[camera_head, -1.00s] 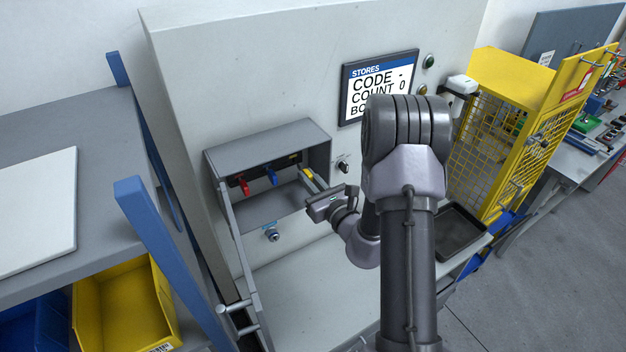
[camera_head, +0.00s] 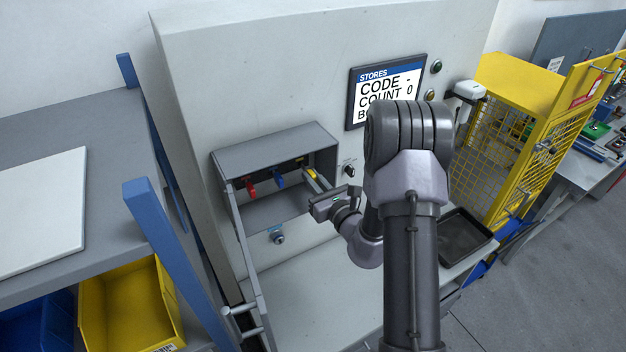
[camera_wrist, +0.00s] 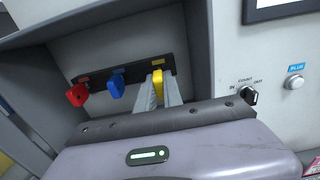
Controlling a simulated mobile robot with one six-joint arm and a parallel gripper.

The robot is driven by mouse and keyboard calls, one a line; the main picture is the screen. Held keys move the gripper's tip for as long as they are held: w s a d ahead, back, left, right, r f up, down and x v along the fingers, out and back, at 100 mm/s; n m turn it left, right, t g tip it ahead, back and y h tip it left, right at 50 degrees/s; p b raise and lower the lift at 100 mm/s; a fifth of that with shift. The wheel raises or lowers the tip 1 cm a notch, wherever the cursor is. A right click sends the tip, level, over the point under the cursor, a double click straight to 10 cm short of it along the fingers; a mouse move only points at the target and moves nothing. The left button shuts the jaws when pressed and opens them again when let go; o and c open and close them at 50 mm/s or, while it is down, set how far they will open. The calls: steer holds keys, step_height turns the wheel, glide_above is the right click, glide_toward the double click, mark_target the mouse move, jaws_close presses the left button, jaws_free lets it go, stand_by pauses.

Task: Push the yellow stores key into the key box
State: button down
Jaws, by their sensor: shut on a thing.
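The yellow stores key (camera_wrist: 158,86) is between my gripper's fingers, near the right end of the dark key strip in the wrist view. My gripper (camera_wrist: 159,92) is shut on it; its fingers reach into the open grey key box (camera_head: 272,140). In the head view the gripper (camera_head: 314,178) points into the right part of the box. The key's tip is hidden by the fingers, so I cannot tell how deep it sits. A red key (camera_wrist: 77,95) and a blue key (camera_wrist: 116,86) hang on the strip to the left.
A rotary COUNT IN/OUT switch (camera_wrist: 249,95) is on the panel right of the box. The STORES display (camera_head: 384,92) is above. The box's door (camera_head: 243,255) hangs open at left. A black tray (camera_head: 465,238) lies at right.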

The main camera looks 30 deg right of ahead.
stand_by(0.4)
steer(key=shift+w, duration=0.5)
steer(key=shift+w, duration=0.35)
steer(key=shift+w, duration=0.15)
stand_by(0.5)
steer(key=shift+w, duration=0.3)
steer(key=shift+w, duration=0.2)
steer(key=shift+w, duration=0.25)
